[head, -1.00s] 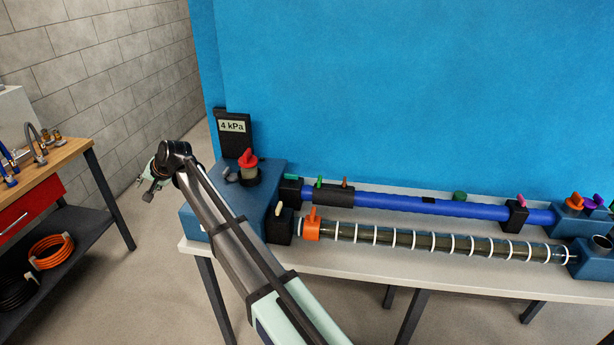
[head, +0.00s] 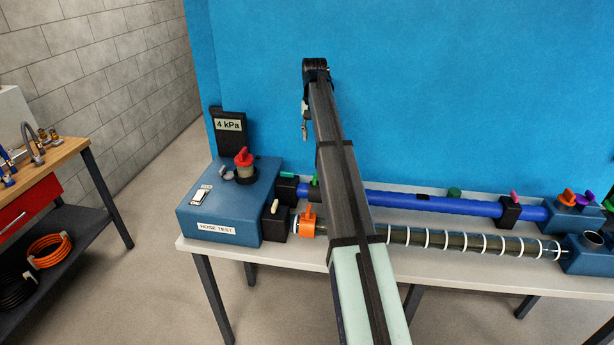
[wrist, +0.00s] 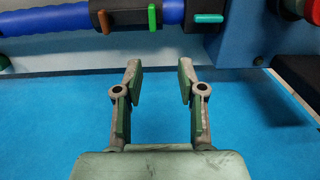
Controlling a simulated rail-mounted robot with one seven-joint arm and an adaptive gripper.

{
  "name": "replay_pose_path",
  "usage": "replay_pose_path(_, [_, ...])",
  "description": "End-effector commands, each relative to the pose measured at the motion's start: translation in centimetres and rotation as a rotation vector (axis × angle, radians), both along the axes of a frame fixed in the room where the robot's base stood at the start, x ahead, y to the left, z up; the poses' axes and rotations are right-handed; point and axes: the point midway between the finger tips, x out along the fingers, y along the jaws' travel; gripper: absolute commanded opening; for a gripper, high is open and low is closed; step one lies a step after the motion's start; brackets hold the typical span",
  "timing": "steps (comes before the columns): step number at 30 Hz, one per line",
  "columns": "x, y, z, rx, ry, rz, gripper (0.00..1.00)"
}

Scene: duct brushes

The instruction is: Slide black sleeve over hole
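The black sleeve (wrist: 128,18) is around the blue pipe (head: 455,206), near its left end in the head view. It carries an orange-brown tab (wrist: 103,21) and a green tab (wrist: 152,17). In the head view my arm hides most of the sleeve. A small dark patch (head: 423,197) on the blue pipe, right of my arm, looks like the hole; it is uncovered. My gripper (wrist: 158,82) is open and empty. In the wrist view its fingers point toward the pipe, apart from the sleeve. The gripper shows small in the head view (head: 304,130), above the bench.
A ribbed hose (head: 465,243) with an orange collar (head: 307,222) runs in front of the pipe. The blue test box (head: 228,205) and a 4 kPa display (head: 229,126) stand left. A black block with a teal lever (wrist: 209,18) sits beside the sleeve. A blue panel rises behind.

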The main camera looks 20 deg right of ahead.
Motion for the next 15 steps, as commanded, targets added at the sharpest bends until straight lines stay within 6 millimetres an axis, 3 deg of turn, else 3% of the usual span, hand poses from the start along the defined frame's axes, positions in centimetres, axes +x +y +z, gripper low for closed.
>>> replay_pose_path(3, [-0.3,-1.6,0.5,-0.010,0.009,-0.011,0.40])
replay_pose_path(7, [-0.5,-1.6,-0.4,-0.010,0.011,-0.012,0.40])
replay_pose_path(15, [-0.6,-1.5,-4.9,-0.008,0.011,-0.012,0.40])
